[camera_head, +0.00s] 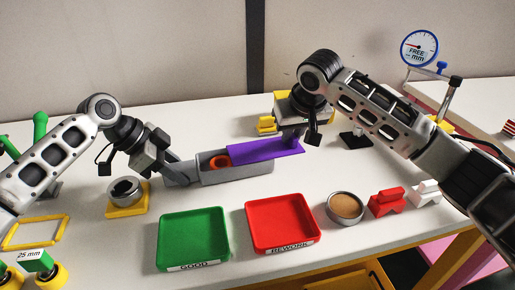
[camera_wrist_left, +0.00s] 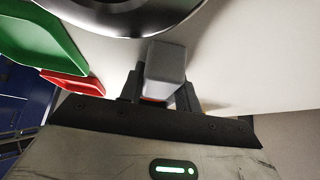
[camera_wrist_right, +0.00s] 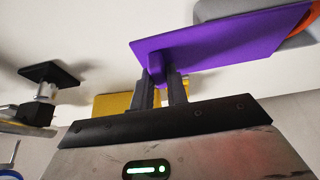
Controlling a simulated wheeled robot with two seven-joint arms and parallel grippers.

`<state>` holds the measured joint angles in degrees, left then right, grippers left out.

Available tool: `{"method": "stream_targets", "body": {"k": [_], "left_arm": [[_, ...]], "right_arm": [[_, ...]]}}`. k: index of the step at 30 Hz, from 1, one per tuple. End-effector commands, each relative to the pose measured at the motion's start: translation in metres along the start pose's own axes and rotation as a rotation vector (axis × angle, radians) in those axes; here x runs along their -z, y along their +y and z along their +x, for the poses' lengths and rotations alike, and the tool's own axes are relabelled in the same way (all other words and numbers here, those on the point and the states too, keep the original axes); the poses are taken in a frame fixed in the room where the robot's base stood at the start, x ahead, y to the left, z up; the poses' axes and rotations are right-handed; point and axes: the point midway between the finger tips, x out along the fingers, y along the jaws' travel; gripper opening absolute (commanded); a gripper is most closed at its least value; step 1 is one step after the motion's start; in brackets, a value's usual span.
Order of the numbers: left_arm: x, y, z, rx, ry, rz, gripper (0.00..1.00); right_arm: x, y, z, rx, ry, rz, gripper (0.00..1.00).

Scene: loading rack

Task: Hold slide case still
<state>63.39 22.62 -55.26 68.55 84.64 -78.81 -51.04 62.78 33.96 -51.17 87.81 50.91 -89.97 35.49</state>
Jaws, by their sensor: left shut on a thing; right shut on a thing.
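The grey slide case (camera_head: 236,175) lies on the white table, with its purple lid (camera_head: 268,150) slid partly out to the right. An orange-red round thing (camera_head: 219,162) shows inside the open left part. My left gripper (camera_head: 176,172) is shut on the left end of the case, seen as a grey block in the left wrist view (camera_wrist_left: 166,62). My right gripper (camera_head: 291,138) is shut on the upright tab of the purple lid, which also shows in the right wrist view (camera_wrist_right: 157,68).
A green tray (camera_head: 193,238) marked GOOD and a red tray (camera_head: 282,222) marked REWORK stand in front. A round tin (camera_head: 345,207) and red block (camera_head: 387,202) are at right. A dial gauge (camera_head: 419,48) stands at back right. A yellow-based ring holder (camera_head: 127,206) is at left.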

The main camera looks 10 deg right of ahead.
Motion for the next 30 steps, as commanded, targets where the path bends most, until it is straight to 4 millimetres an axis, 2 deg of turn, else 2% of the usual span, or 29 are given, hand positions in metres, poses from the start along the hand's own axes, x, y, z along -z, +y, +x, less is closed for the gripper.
{"method": "stream_targets", "body": {"k": [1, 17, 30], "left_arm": [[0.000, 0.003, 0.005, -0.011, 0.000, 0.004, 0.00], [-0.002, 0.004, 0.006, -0.014, -0.004, 0.003, 0.00], [-0.003, 0.004, 0.007, -0.017, -0.008, 0.002, 0.00]], "right_arm": [[-0.016, 0.005, 0.015, -0.015, -0.050, -0.002, 0.00], [-0.016, 0.009, 0.015, -0.014, -0.050, -0.001, 0.00], [-0.015, 0.025, 0.015, -0.014, -0.049, -0.001, 0.00]]}}
